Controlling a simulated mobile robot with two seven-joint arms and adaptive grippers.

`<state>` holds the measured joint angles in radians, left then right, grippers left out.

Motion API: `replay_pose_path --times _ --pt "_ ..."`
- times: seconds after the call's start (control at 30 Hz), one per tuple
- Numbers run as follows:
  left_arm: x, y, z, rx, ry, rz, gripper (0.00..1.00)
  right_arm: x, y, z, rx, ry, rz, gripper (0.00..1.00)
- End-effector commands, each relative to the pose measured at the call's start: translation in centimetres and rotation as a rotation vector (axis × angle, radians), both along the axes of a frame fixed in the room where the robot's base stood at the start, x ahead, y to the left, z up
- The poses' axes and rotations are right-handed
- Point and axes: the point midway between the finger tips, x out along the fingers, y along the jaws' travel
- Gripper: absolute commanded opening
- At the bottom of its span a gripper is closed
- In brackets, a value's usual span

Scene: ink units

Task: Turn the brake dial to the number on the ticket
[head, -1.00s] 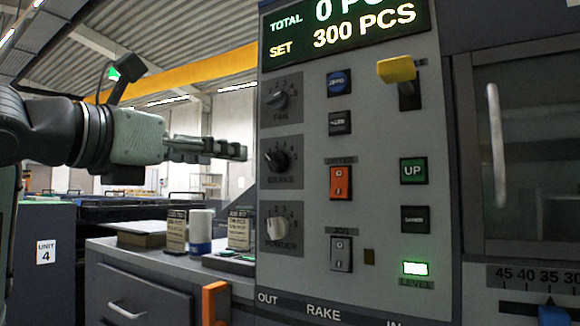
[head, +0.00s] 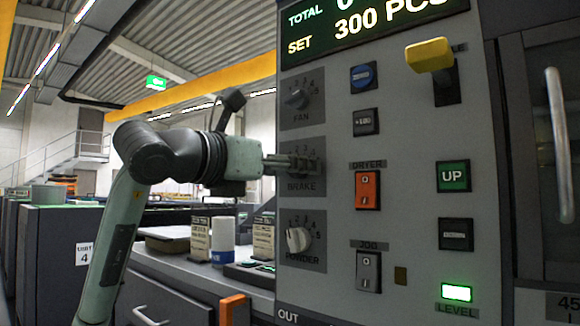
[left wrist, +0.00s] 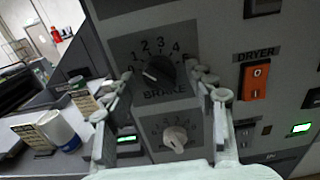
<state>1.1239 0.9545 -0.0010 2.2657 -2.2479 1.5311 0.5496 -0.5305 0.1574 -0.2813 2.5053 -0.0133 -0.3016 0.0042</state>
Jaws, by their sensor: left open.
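The brake dial (left wrist: 158,71) is a black knob on a grey numbered plate marked BRAKE in the left wrist view. Its white mark is on the left side, towards the low numbers. My left gripper (left wrist: 162,78) is open, with one finger on each side of the dial. I cannot tell whether they touch it. In the head view my left gripper (head: 302,164) reaches the panel and hides most of the dial. Two printed cards, possibly tickets, stand on the counter, a left card (head: 200,238) and a right card (head: 263,238); their print is too small to read.
The fan dial (head: 296,100) is above and the powder dial (head: 298,239) below the brake dial. An orange dryer switch (head: 367,190) and a yellow lever (head: 430,56) are to the right. A white and blue cylinder (head: 223,240) stands between the cards.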

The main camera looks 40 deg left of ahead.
Motion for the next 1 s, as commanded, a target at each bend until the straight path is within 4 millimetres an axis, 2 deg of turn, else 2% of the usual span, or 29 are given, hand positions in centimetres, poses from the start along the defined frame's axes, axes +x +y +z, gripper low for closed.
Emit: replay_pose_path --times 0.23,0.63,1.0 --pt "0.08 -0.01 -0.01 0.001 0.000 0.000 0.53 0.01 -0.03 -0.07 -0.002 0.002 0.000 0.00" --pt "0.05 0.00 0.00 0.001 0.000 0.000 0.05 0.01 -0.02 -0.01 -0.001 0.001 0.000 0.00" --pt "0.04 0.05 -0.01 0.070 -0.006 0.002 0.05 0.01 -0.02 -0.01 -0.001 0.001 0.000 0.00"
